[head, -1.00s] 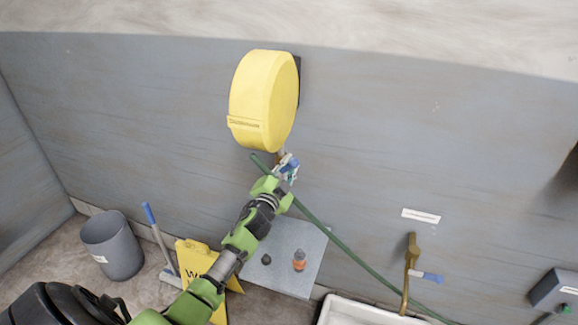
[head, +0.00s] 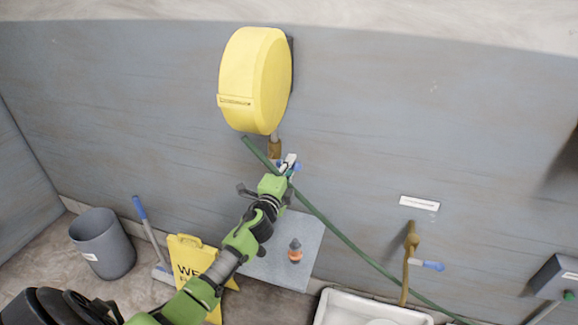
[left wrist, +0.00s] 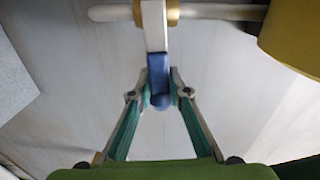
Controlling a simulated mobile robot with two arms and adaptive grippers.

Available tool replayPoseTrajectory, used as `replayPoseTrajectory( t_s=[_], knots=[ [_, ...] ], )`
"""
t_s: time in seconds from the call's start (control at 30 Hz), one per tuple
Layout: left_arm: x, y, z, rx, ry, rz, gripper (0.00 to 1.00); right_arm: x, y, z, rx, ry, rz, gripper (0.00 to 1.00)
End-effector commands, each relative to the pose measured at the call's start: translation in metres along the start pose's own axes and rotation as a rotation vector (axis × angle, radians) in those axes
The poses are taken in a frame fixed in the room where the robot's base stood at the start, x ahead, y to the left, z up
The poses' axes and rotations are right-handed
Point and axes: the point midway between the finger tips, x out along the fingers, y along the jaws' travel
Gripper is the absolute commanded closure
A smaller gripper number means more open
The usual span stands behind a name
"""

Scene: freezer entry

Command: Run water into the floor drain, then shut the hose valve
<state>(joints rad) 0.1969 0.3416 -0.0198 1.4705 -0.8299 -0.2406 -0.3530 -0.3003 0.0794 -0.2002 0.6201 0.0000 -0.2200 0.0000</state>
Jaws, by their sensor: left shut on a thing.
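A yellow hose reel (head: 248,80) is mounted on the wall, with a brass fitting (head: 274,148) below it. My left gripper (head: 287,168) is just below this fitting. In the left wrist view, my left gripper (left wrist: 159,88) is shut on the blue end of a pale valve lever (left wrist: 155,28). The lever hangs from a pipe with a brass collar. A green hose (head: 335,228) runs behind the gripper and down to the right. No floor drain or running water can be made out. My right gripper is not in view.
A brass tap (head: 409,250) with a blue lever is above a white basin (head: 340,305) at right. A yellow wet-floor sign (head: 190,262), blue-handled tool (head: 148,232) and grey bin (head: 103,245) stand at left.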

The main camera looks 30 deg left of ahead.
Motion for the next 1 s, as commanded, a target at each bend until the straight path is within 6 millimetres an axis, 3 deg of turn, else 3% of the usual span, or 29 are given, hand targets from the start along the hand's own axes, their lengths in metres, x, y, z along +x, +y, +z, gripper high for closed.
replayPoseTrajectory(
  t_s=[0.67,0.7,0.77,1.0],
  knots=[
    [-0.0006,0.0077,-0.0013,0.074,0.003,0.003,1.0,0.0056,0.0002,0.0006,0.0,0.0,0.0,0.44],
    [-0.0006,0.0079,-0.0014,0.074,0.003,0.003,0.81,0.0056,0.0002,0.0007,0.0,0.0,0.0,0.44],
    [-0.0006,0.0079,-0.0013,0.074,0.003,0.003,0.66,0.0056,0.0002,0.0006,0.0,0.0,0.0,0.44],
    [-0.0003,0.0066,-0.0005,0.073,0.002,0.001,0.66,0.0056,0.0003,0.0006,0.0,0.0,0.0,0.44]
  ],
)
